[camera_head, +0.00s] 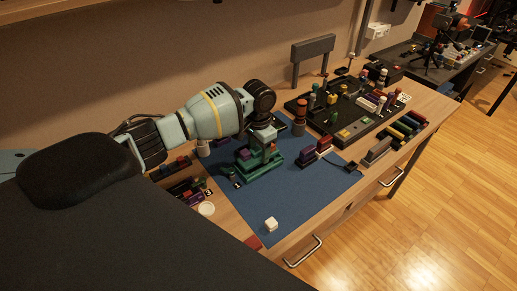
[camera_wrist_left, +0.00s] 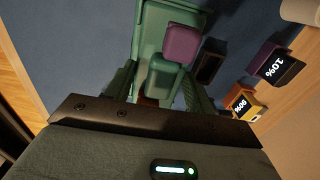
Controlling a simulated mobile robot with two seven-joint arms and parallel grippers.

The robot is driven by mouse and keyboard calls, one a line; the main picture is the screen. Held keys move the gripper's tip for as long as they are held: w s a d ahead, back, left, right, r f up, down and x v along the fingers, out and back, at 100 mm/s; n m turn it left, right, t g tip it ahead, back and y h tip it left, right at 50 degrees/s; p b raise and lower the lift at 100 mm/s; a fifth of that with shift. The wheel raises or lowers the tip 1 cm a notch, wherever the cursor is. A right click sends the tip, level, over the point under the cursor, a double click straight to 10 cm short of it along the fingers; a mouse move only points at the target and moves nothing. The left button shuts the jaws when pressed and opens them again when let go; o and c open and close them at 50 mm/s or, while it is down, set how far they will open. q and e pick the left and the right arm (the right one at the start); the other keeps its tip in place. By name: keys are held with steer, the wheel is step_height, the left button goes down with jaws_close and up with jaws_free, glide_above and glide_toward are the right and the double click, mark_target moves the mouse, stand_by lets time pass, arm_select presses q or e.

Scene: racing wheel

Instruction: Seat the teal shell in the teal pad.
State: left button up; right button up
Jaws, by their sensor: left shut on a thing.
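My left gripper (camera_head: 264,143) reaches down over a green-teal base, which I take for the teal pad (camera_head: 262,174), on the blue mat. In the left wrist view, my left gripper (camera_wrist_left: 160,92) has its two fingers on either side of a teal block, which I take for the teal shell (camera_wrist_left: 165,77). The pad (camera_wrist_left: 150,35) lies beneath and beyond it. A purple block (camera_wrist_left: 182,43) stands on the pad just past the shell. The fingers hide much of the shell, and I cannot tell whether it touches the pad. My right gripper is out of view.
The blue mat (camera_head: 300,195) has free room at the front, with a white cube (camera_head: 271,224) on it. Purple and red blocks (camera_head: 316,152) stand to the right. A dark board (camera_head: 350,130) with several coloured parts lies behind. Labelled blocks (camera_wrist_left: 272,63) stand right of the pad.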

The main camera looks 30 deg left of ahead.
mark_target(259, 148)
arm_select(q)
steer(key=shift+f, duration=1.2)
stand_by(1.6)
steer(key=o, duration=1.1)
step_height(259, 148, up, 8)
steer(key=shift+p, duration=0.35)
steer(key=shift+f, duration=0.15)
